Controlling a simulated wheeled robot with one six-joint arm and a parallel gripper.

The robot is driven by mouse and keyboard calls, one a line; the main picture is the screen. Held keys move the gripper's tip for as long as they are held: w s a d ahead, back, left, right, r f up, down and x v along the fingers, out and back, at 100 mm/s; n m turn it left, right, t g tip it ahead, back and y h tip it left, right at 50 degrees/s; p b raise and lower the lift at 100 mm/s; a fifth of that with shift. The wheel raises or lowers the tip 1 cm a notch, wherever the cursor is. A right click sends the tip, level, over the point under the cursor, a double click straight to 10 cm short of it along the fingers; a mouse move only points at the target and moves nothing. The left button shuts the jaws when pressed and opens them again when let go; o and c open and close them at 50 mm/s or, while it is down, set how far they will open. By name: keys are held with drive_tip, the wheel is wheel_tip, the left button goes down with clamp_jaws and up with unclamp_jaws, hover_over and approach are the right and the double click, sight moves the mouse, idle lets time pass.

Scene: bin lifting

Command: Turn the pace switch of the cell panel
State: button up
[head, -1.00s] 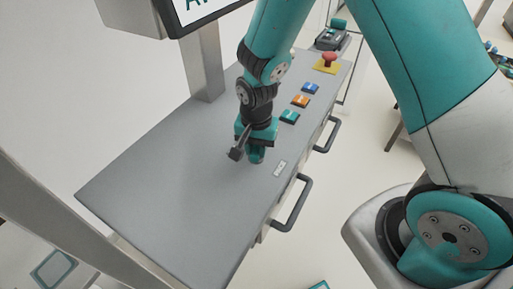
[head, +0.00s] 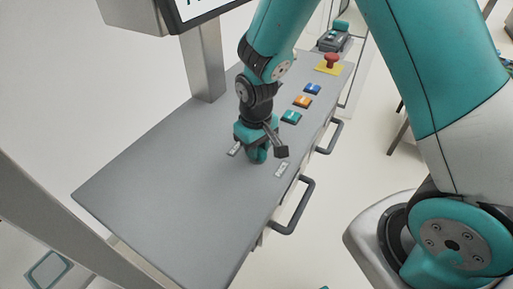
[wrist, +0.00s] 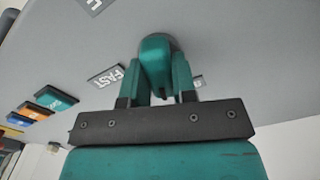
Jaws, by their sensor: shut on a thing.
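The pace switch (wrist: 154,55) shows in the wrist view as a teal knob with a dark round base, standing on the grey panel. My gripper (wrist: 160,82) is shut on it, with one teal finger on each side. In the head view my gripper (head: 257,155) points down at the panel top (head: 150,190) and mostly hides the switch. A label reading FAST (wrist: 118,75) lies left of the switch in the wrist view. Two small labels flank my gripper in the head view, one to the left (head: 234,149) and one to the right (head: 281,170).
Teal (head: 291,117), orange (head: 302,101) and blue (head: 312,89) buttons line the panel behind my gripper. A red emergency button (head: 331,61) on a yellow base stands farther back. Grey handles (head: 294,206) stick out from the front. A metal post (head: 204,65) carries a screen.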

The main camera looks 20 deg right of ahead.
drive_tip(key=shift+n, duration=1.9)
drive_tip(key=o, duration=0.9)
drive_tip(key=shift+r, duration=0.1)
wheel_tip(320, 180, up, 17)
drive_tip(key=b, duration=0.3)
drive_tip(key=shift+r, duration=0.15)
